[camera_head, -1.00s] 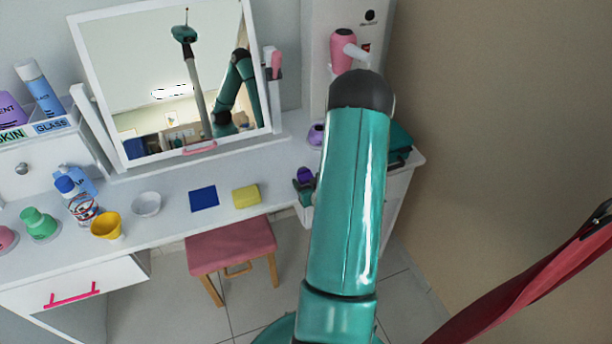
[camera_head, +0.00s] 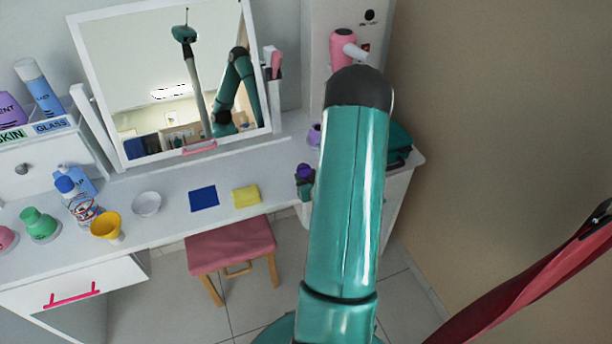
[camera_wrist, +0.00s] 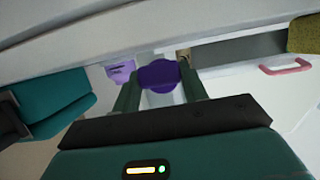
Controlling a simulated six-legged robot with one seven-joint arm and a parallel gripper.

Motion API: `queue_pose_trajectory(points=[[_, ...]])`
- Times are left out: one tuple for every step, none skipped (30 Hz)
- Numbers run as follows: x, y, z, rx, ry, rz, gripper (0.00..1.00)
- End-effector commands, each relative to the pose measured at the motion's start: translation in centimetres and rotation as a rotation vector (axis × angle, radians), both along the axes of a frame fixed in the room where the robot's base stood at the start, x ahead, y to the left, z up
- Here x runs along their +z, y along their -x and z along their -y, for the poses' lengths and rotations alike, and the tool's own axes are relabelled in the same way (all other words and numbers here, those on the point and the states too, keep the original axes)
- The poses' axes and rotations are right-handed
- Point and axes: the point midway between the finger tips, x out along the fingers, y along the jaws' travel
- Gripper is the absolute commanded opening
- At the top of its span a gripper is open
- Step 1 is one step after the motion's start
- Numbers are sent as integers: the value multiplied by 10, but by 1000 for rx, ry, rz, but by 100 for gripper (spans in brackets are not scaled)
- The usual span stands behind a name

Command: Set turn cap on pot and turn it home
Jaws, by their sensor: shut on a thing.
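My gripper (camera_wrist: 159,88) is shut on a dark purple turn cap (camera_wrist: 159,73) in the wrist view, with a finger on each side of it. In the head view the purple cap (camera_head: 304,172) shows between the fingertips just left of my arm, over the right end of the white table. A lighter purple pot (camera_wrist: 121,71) stands to the left of the cap in the wrist view, apart from it. In the head view the pot (camera_head: 314,134) shows behind the cap and is partly hidden by my arm.
A teal object (camera_head: 400,142) lies at the table's right end, and also shows at the left in the wrist view (camera_wrist: 52,104). A yellow sponge (camera_head: 246,196) and a blue cloth (camera_head: 204,198) lie left of my gripper. A mirror (camera_head: 170,80) stands behind. A pink stool (camera_head: 231,246) is in front.

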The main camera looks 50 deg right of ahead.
Motion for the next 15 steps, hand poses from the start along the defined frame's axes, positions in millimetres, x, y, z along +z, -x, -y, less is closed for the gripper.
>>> queue_pose_trajectory(points=[[5, 0, 0, 0, 1, 0, 19], [7, 0, 0, 1, 3, 1, 19], [10, 0, 0, 1, 3, 1, 19], [12, 0, 0, 1, 3, 1, 19], [14, 0, 0, 1, 2, 0, 19], [17, 0, 0, 1, 2, 0, 19], [19, 0, 0, 1, 3, 1, 19], [21, 0, 0, 1, 3, 1, 19], [24, 0, 0, 0, 2, 1, 19], [26, 0, 0, 0, 1, 0, 19], [28, 0, 0, 0, 2, 1, 19], [31, 0, 0, 1, 3, 1, 19], [33, 0, 0, 1, 2, 0, 19], [36, 0, 0, 1, 2, 0, 19], [38, 0, 0, 1, 2, 0, 19]])
